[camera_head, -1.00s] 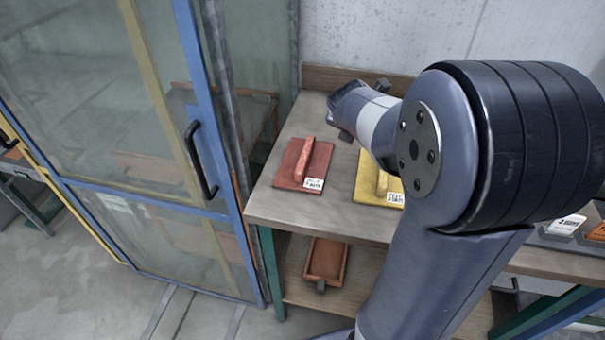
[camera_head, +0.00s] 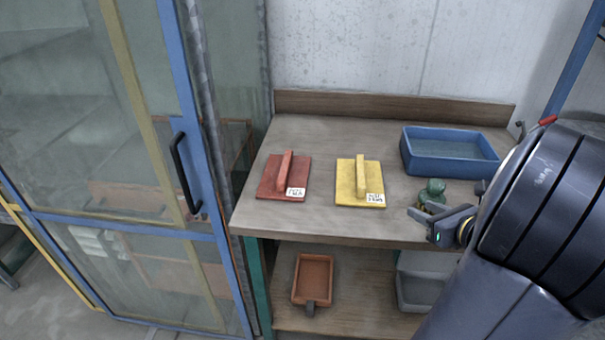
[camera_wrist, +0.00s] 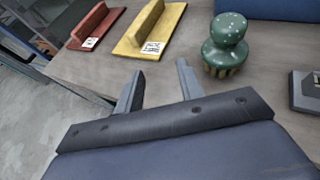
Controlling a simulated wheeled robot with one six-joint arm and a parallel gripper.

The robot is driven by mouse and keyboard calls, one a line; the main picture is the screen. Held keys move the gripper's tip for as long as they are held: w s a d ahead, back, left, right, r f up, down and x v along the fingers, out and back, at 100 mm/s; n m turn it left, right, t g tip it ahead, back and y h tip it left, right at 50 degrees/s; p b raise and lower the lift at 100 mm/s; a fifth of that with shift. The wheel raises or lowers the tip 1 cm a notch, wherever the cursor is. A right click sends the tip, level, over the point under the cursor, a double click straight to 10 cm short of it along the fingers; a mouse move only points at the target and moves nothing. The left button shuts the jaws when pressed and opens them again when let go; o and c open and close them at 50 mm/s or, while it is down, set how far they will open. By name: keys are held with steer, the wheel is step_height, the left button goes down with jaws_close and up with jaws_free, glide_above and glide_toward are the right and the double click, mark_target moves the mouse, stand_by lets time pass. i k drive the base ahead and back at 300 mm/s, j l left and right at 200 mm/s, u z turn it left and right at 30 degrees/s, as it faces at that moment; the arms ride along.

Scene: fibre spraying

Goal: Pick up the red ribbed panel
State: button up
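The red ribbed panel (camera_head: 271,181) lies flat on the left part of the tabletop. A raised red rib runs along its middle, and a white label sits at its near right corner. It also shows at the upper left of the wrist view (camera_wrist: 88,30). My gripper (camera_head: 424,222) is at the table's front edge, well to the right of the red panel. In the wrist view its two fingers (camera_wrist: 160,80) stand apart with nothing between them. A yellow ribbed panel (camera_head: 346,188) lies between the red panel and my gripper.
A green knobbed object (camera_head: 433,190) stands close to my gripper, also in the wrist view (camera_wrist: 226,48). A blue tray (camera_head: 450,173) is at the back right. Orange (camera_head: 314,264) and grey bins (camera_head: 420,292) sit on the lower shelf. A blue-framed glass door (camera_head: 185,90) stands left of the table (camera_head: 310,218).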

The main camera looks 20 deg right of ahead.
mark_target(285, 179)
steer(key=i+j+z, duration=0.15)
steer(key=j+z, duration=0.15)
steer(key=i+j+z, duration=0.1)
steer(key=j+z, duration=0.2)
steer(key=i+j+z, duration=0.1)
steer(key=j+z, duration=0.15)
steer(key=j, duration=0.2)
steer(key=i+j+z, duration=0.1)
steer(key=j, duration=0.7)
steer(key=i+j, duration=0.1)
steer(key=j, duration=0.75)
steer(key=z, duration=0.05)
